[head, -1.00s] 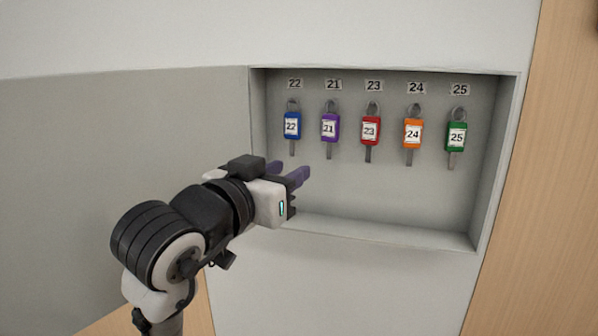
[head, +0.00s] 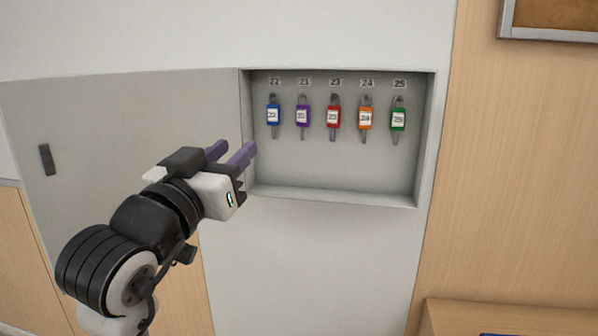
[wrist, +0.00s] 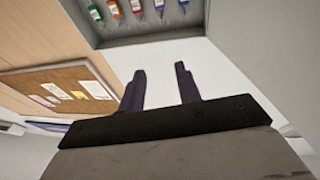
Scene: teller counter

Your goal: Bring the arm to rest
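My gripper (head: 231,152) is open and empty, in front of the lower left corner of the key cabinet (head: 330,195) in the head view. Its two fingers stand apart in the wrist view (wrist: 161,88), with nothing between them. My arm is bent and reaches up from the lower left. Several tagged keys hang in a row in the cabinet, apart from the gripper: blue (head: 273,116), purple (head: 302,117), red (head: 333,118), orange (head: 366,118) and green (head: 398,119). The labels above them read 22, 21, 23, 24, 25.
The cabinet door (head: 110,120) stands open to the left, behind my arm. A cork board (head: 550,15) hangs at the upper right and also shows in the wrist view (wrist: 60,88). A wooden surface (head: 510,318) is at the lower right. The space before the cabinet is clear.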

